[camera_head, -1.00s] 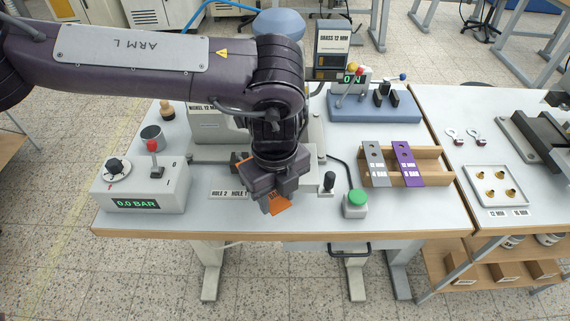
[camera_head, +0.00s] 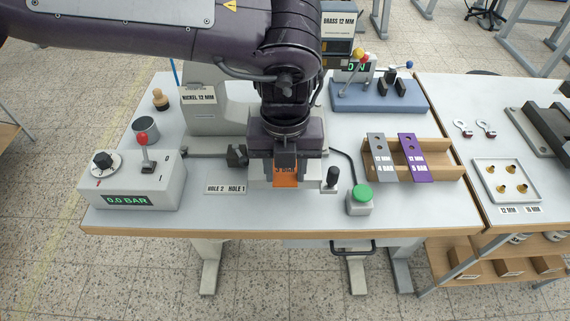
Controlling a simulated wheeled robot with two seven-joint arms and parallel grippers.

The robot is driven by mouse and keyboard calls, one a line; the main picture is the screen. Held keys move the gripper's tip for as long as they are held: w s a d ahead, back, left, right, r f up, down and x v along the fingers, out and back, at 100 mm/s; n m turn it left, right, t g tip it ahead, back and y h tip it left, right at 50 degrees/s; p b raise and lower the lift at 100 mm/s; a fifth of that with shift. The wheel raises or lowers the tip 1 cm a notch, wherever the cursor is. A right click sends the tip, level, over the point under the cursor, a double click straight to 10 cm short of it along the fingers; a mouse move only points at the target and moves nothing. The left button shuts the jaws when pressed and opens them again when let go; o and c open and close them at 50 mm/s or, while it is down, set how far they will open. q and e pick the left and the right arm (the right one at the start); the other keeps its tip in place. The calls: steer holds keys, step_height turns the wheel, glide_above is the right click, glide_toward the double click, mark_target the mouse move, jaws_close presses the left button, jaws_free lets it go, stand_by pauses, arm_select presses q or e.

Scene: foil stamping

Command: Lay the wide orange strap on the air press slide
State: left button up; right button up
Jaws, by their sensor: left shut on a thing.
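The wide orange strap (camera_head: 286,178) is held in my left gripper (camera_head: 286,168), which is shut on it. The strap points towards the front edge of the table. It is over or at the front part of the air press slide (camera_head: 258,178); I cannot tell whether it touches the slide. My left arm and gripper hide most of the slide and the press head behind it. My right gripper is not in view.
A control box (camera_head: 135,185) with a red-knobbed lever reads 0.0 BAR at left. A green button (camera_head: 361,193) and a black knob (camera_head: 332,176) stand just right of the slide. A wooden rack (camera_head: 437,158) holds a grey and a purple strap.

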mark_target(285, 173)
arm_select(q)
steer(key=shift+f+b, duration=0.9)
steer(key=shift+f, duration=1.15)
steer(key=shift+w, duration=0.35)
steer(key=o, duration=1)
steer(key=shift+r, duration=0.15)
step_height(285, 173, up, 8)
steer(key=shift+f, duration=0.2)
